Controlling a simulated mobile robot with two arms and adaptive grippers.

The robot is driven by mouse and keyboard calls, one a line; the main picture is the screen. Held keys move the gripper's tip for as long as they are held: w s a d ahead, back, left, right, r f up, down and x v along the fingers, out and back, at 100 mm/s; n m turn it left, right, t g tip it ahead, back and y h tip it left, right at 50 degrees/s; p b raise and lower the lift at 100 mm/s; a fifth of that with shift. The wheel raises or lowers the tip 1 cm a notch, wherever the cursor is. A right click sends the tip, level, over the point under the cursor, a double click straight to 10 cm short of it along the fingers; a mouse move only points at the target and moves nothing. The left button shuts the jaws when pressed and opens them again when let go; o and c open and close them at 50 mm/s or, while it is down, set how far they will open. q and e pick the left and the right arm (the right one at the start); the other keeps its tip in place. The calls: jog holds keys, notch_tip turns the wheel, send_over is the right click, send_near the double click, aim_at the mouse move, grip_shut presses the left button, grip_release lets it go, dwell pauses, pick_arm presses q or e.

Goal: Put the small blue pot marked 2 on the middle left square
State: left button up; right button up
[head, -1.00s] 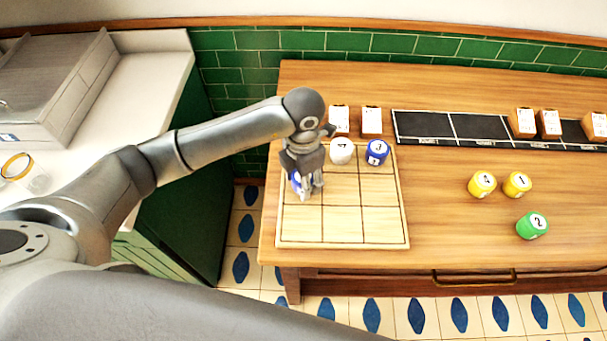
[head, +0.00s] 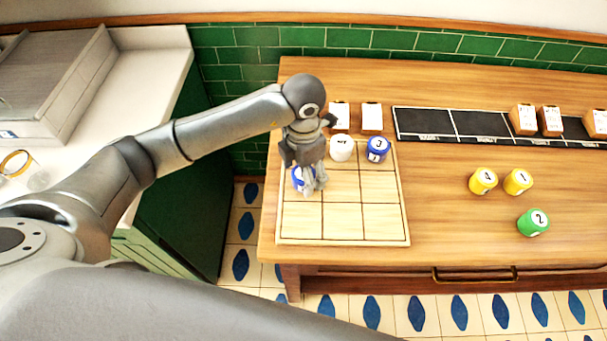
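The small blue pot (head: 298,179) stands on the middle left square of the light wooden grid board (head: 341,223). It is partly hidden by my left gripper (head: 315,190), and its number cannot be read. The gripper points down over that square, with its fingers at the pot's right side. Whether the fingers touch the pot, or are open or shut, I cannot tell. My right gripper is not in view.
A white pot (head: 341,150) and a blue pot marked 3 (head: 378,149) stand in the board's back row. Yellow pots (head: 483,182) (head: 517,183) and a green pot marked 2 (head: 533,223) stand at right. Card blocks and a black strip (head: 480,126) lie behind. The front row is clear.

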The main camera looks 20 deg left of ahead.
pick_arm(q)
notch_tip(320, 180, up, 10)
jog(key=shift+f+b, duration=0.25)
jog(key=shift+b, duration=0.85)
jog(key=shift+r, duration=0.4)
